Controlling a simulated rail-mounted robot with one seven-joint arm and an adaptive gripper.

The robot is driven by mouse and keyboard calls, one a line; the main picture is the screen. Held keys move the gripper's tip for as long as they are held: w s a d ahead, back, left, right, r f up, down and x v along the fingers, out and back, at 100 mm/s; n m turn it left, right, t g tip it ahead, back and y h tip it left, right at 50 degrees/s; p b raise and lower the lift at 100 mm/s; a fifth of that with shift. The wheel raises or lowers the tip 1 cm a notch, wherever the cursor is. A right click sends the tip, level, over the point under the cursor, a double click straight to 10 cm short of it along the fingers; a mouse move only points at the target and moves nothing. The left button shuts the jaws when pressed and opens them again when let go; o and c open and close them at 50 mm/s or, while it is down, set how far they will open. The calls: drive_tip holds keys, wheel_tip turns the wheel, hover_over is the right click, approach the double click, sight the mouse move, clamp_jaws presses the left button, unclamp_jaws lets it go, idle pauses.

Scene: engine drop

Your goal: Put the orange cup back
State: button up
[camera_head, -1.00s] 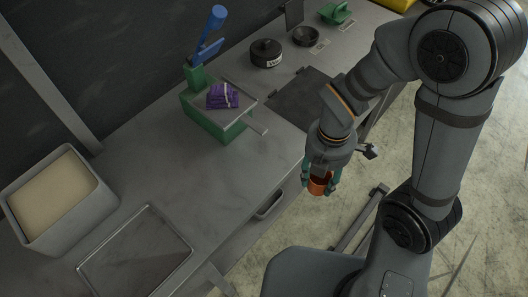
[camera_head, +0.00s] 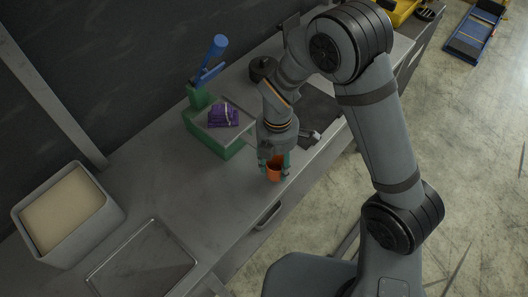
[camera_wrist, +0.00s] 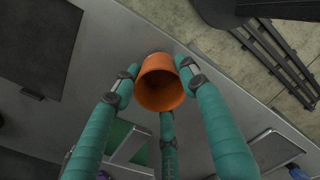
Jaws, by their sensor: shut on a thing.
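The orange cup (camera_head: 274,174) is held in my gripper (camera_head: 274,165) over the front part of the grey bench. In the wrist view, the green fingers of my gripper (camera_wrist: 158,90) close around the cup (camera_wrist: 160,84) from several sides, and its open mouth faces the camera. The inside that shows looks empty. I cannot tell whether the cup's base touches the bench or hangs above it.
A green press (camera_head: 214,133) with a blue handle and purple cloth (camera_head: 222,115) stands left of my gripper. A dark mat (camera_head: 316,112) lies to the right. A bin (camera_head: 112,213) and flat tray (camera_head: 186,262) sit at the left. Bench between them is clear.

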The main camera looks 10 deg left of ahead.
drive_tip(key=shift+w+a, duration=0.35)
drive_tip(key=shift+a, duration=0.3)
drive_tip(key=shift+w+a+r+p, duration=0.1)
drive_tip(key=shift+w+a+p, duration=0.2)
drive_tip(key=shift+a+p, duration=0.25)
drive_tip(key=shift+w+a+r+p, duration=0.1)
drive_tip(key=shift+w+a+p, duration=0.25)
drive_tip(key=shift+a, duration=0.2)
drive_tip(key=shift+w+a+f+p, duration=0.1)
drive_tip(key=shift+a+f+p, duration=0.15)
drive_tip(key=shift+p, duration=0.1)
drive_tip(key=shift+f, duration=0.5)
drive_tip(key=shift+f, duration=0.15)
drive_tip(key=shift+f, duration=0.15)
drive_tip(key=o, duration=1.2)
wheel_tip(320, 180, up, 11)
drive_tip(key=shift+d+f+b, duration=0.15)
drive_tip(key=shift+f+b, duration=0.05)
drive_tip(key=shift+b, duration=1.05)
